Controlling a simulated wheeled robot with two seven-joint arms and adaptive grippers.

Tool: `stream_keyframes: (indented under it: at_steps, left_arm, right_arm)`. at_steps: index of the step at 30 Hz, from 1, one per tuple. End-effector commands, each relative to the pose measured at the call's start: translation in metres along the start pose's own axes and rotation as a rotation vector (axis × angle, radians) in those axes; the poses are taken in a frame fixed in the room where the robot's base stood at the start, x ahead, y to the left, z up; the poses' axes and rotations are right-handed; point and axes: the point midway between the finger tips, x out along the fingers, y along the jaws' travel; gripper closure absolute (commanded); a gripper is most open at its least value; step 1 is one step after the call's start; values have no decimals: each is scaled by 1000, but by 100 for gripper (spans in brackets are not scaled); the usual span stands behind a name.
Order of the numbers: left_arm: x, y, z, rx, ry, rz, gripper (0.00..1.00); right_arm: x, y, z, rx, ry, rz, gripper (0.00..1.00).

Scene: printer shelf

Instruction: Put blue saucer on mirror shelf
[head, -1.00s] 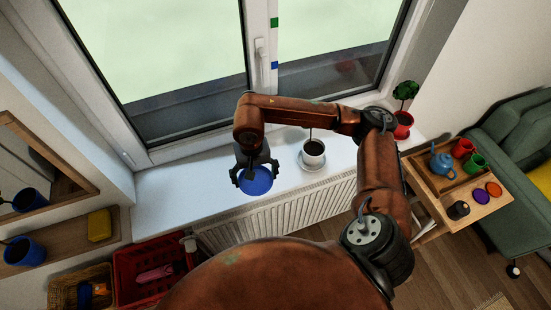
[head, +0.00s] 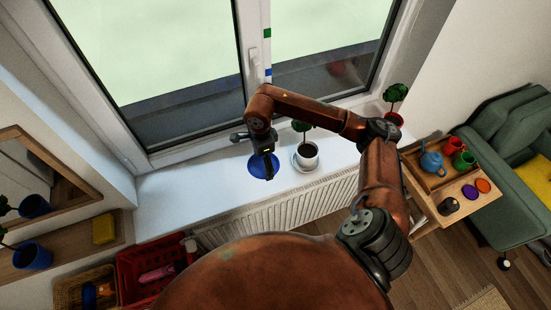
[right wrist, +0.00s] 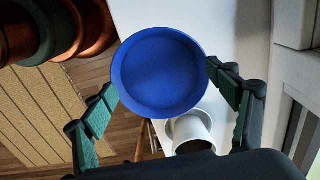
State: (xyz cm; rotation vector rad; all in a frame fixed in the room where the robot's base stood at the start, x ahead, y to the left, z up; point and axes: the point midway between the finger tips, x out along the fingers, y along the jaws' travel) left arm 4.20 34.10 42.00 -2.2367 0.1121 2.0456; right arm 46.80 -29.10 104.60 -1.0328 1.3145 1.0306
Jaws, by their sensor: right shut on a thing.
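The blue saucer (head: 257,168) is in my right gripper (head: 264,160), over the white windowsill in the head view. In the right wrist view the saucer (right wrist: 160,72) sits between the green-padded fingers of the gripper (right wrist: 163,84), which is shut on its rim. I cannot tell its exact height over the sill. The wooden mirror shelf (head: 72,244) is at the far left of the head view, below the wood-framed mirror (head: 58,170), well away from the saucer. A blue pot (head: 33,257) with a plant and a yellow block (head: 104,228) stand on it. My left gripper is not in view.
A white pot (head: 309,160) with a plant stands on a pale saucer (head: 299,167), close right of the blue saucer. A red crate (head: 135,285) and a wicker basket (head: 68,290) lie below the shelf. The sill's left part is clear.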

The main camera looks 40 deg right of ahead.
Motion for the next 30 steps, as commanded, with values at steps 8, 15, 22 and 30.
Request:
stream_keyframes:
  at_steps: [8,15,22,30]
  left_arm:
    - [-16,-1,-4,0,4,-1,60]
    - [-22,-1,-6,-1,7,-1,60]
    - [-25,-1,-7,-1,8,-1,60]
    - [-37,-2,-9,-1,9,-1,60]
  right_arm:
    - [37,-39,-42,2,-3,5,59]
    - [68,-58,-60,-1,-3,1,59]
    - [81,-64,-67,-1,-2,2,59]
    - [108,-64,-67,-3,-2,-1,59]
